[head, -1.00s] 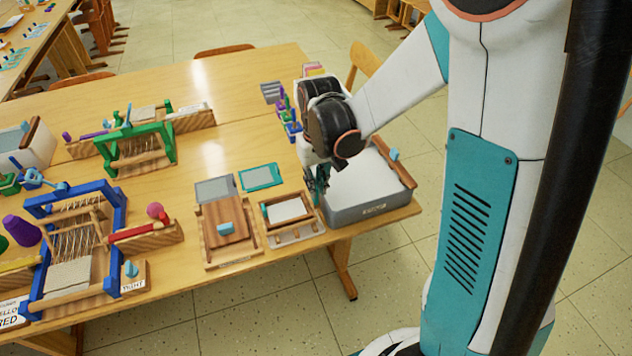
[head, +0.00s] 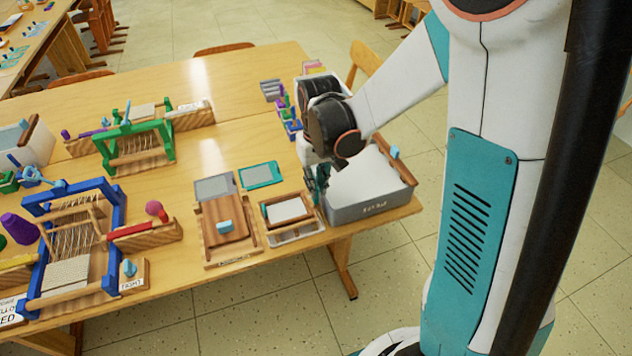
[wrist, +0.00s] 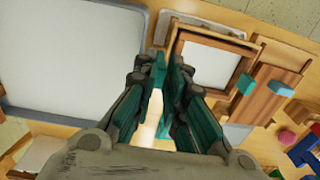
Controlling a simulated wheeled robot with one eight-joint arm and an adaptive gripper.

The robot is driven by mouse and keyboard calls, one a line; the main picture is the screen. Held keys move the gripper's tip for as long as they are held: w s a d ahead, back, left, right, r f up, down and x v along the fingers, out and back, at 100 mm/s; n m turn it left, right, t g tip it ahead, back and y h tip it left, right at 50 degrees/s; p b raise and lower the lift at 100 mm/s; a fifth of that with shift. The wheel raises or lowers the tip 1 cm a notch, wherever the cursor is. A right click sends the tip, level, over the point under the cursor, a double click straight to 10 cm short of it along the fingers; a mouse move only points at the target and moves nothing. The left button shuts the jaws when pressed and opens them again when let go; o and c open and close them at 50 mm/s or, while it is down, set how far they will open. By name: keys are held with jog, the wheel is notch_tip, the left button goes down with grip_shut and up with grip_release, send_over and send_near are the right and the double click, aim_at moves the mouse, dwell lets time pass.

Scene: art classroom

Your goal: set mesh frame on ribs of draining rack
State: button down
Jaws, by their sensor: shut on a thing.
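The mesh frame (head: 270,217) is a small wooden rectangle around a pale panel. In the wrist view the frame (wrist: 245,82) is to the right of my fingers, over a whitish rack. The draining rack (head: 297,235) shows as a pale rim under the frame's near side; its ribs are hidden. It also shows in the wrist view (wrist: 234,134). My gripper (head: 319,178) is at the frame's right edge, pointing down. In the wrist view my gripper (wrist: 168,64) is closed at the frame's edge; the exact contact is hidden. I cannot tell whether the frame touches the ribs.
A grey vat (head: 372,207) with white contents stands close to the right of my gripper. A wooden board (head: 228,247) with a blue knob lies left of the rack. Two flat screens (head: 214,187) (head: 261,174) lie behind. Looms (head: 137,145) fill the table's left side.

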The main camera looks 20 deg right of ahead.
jog(key=shift+f, duration=0.1)
dwell(0.3)
jog(key=shift+f+b, duration=0.35)
jog(key=shift+b, duration=0.05)
jog(key=shift+f+b, duration=0.55)
jog(key=shift+f, duration=0.05)
dwell(0.9)
dwell(0.4)
jog(key=c, duration=1.6)
grip_release()
jog(key=shift+o, duration=0.2)
notch_tip(320, 180, up, 12)
jog(key=shift+d, duration=0.15)
jog(key=shift+s, duration=0.1)
